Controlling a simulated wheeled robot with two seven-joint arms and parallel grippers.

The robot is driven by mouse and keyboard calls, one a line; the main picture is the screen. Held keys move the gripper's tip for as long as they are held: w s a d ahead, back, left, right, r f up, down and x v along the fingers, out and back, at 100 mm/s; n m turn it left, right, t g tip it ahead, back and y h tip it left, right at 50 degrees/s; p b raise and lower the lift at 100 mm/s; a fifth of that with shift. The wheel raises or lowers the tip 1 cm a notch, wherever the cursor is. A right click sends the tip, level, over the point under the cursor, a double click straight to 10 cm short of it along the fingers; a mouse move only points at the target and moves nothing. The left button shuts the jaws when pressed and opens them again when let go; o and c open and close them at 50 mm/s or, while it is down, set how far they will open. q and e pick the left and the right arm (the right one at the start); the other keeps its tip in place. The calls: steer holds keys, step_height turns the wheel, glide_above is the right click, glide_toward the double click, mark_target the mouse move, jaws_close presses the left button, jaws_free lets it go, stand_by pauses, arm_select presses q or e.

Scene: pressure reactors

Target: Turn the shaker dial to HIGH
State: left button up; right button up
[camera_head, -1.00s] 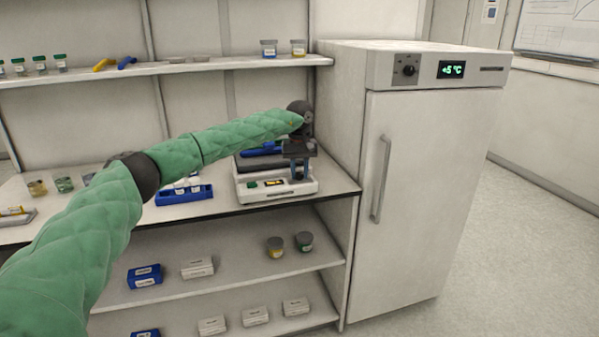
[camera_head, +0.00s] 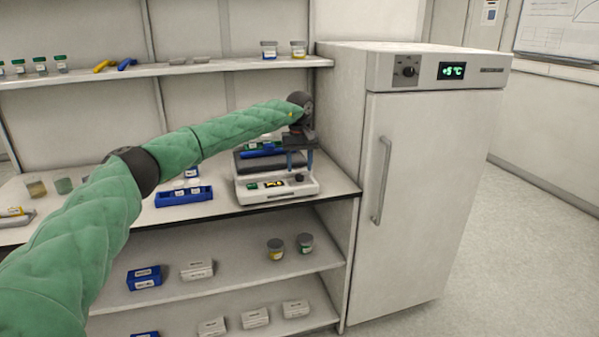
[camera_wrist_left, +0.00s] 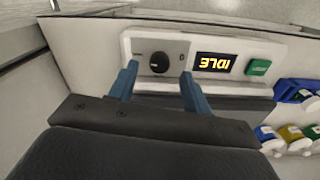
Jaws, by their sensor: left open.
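The shaker (camera_head: 245,192) stands on the bench next to the fridge, a white base with a dark platform. Its black dial (camera_head: 299,177) is at the right end of the front panel. I cannot read the dial's setting clearly. My left gripper (camera_head: 299,160) is open above the dial. In the wrist view its two blue fingers (camera_wrist_left: 158,84) stand apart on either side of the dial, without visible contact. My right gripper is not in view.
A green button (camera_wrist_left: 258,67) sits on the panel beyond the display. A blue rack (camera_head: 184,197) with vials stands left of the shaker. A blue item (camera_head: 262,150) lies on the platform. The tall fridge (camera_head: 430,200) is close on the right.

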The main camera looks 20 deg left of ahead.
mark_target(299, 175)
arm_select(q)
step_height(299, 175, up, 5)
steer(key=shift+f, duration=0.1)
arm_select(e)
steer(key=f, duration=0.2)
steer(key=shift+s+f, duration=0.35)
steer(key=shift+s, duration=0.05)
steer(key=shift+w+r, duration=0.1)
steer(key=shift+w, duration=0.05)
